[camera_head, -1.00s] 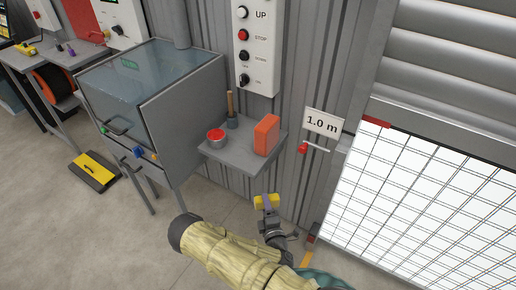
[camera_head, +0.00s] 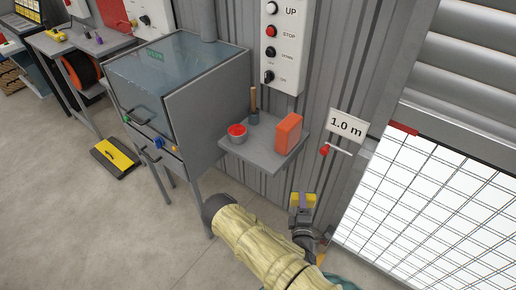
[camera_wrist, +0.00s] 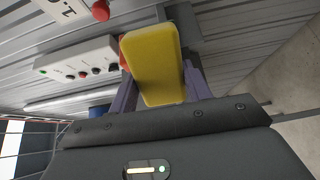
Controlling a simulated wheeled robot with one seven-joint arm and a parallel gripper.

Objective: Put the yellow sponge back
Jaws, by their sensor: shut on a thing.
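The yellow sponge (camera_head: 303,199) is held up in front of the corrugated wall, below and right of the small grey shelf (camera_head: 262,157). It fills the upper middle of the wrist view (camera_wrist: 152,62). My gripper (camera_head: 302,208) is shut on it, with a purple-grey finger on each side in the wrist view (camera_wrist: 158,85). The sponge is apart from the shelf. On the shelf stand a red-topped tin (camera_head: 237,132), a wooden-handled tool (camera_head: 254,105) and an upright orange block (camera_head: 288,134).
A grey cabinet with a glass lid (camera_head: 178,85) stands left of the shelf. A control panel (camera_head: 282,45) hangs above it. A "1.0 m" sign (camera_head: 346,124) and red-knobbed lever (camera_head: 325,150) are right of the shelf. A white gridded panel (camera_head: 425,205) fills the right.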

